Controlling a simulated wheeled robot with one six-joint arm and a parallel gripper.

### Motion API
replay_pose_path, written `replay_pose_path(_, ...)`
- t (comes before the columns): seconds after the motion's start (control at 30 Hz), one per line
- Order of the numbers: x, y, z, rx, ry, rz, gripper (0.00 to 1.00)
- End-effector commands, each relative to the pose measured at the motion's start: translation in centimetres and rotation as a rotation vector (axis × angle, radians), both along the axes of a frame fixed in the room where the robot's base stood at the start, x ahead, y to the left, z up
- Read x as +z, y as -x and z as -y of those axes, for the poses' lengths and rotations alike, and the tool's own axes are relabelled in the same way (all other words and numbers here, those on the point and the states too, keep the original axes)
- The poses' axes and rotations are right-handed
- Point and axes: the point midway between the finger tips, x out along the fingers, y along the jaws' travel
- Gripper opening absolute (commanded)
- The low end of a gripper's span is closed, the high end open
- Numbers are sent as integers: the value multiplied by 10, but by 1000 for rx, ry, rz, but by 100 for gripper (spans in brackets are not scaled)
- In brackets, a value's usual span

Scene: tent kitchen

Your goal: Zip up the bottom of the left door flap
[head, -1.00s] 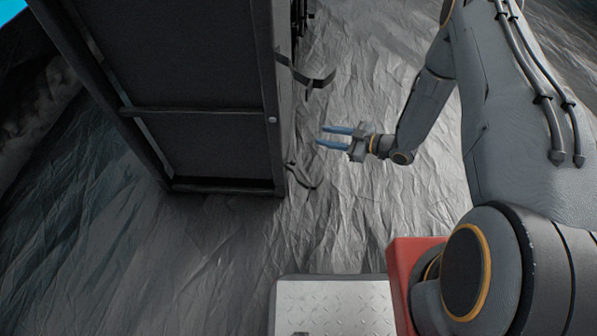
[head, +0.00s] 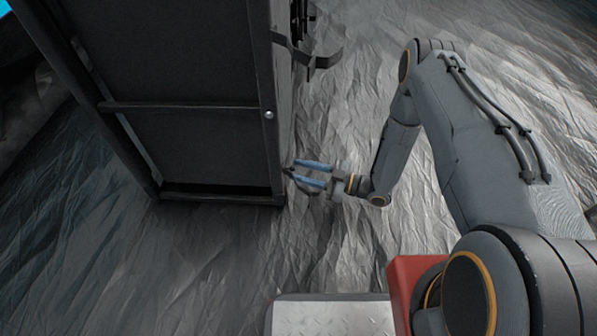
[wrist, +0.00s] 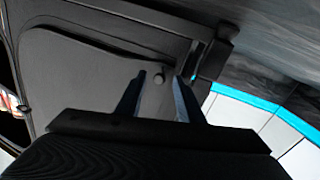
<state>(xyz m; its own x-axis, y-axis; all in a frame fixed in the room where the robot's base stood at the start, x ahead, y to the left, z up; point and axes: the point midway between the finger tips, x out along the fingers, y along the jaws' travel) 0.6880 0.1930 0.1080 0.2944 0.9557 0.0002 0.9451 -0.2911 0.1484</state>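A tall dark framed panel structure (head: 200,150) stands at the left in the head view. I cannot tell which part of it is the left door flap, and no zip is clear. A dark curved strap or pull sits low at its right edge, now mostly hidden by the fingers. My gripper (head: 295,171) is open, with its blue fingers pointing left at the panel's lower right edge. In the wrist view the spread fingers (wrist: 160,82) point at a dark panel (wrist: 90,75).
A second dark strap (head: 318,58) juts right from the panel's edge, above my gripper. Crinkled grey sheeting (head: 340,120) covers the ground, with open room below the panel. A blue-edged pale surface (wrist: 260,110) shows at right in the wrist view.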

Motion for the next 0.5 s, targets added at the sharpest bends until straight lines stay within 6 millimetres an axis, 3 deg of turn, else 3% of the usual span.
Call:
replay_pose_path(0.4, 1, -4, -11, -1, 0, 0, 34)
replay_pose_path(0.5, 0, -4, -11, -1, 0, 0, 19)
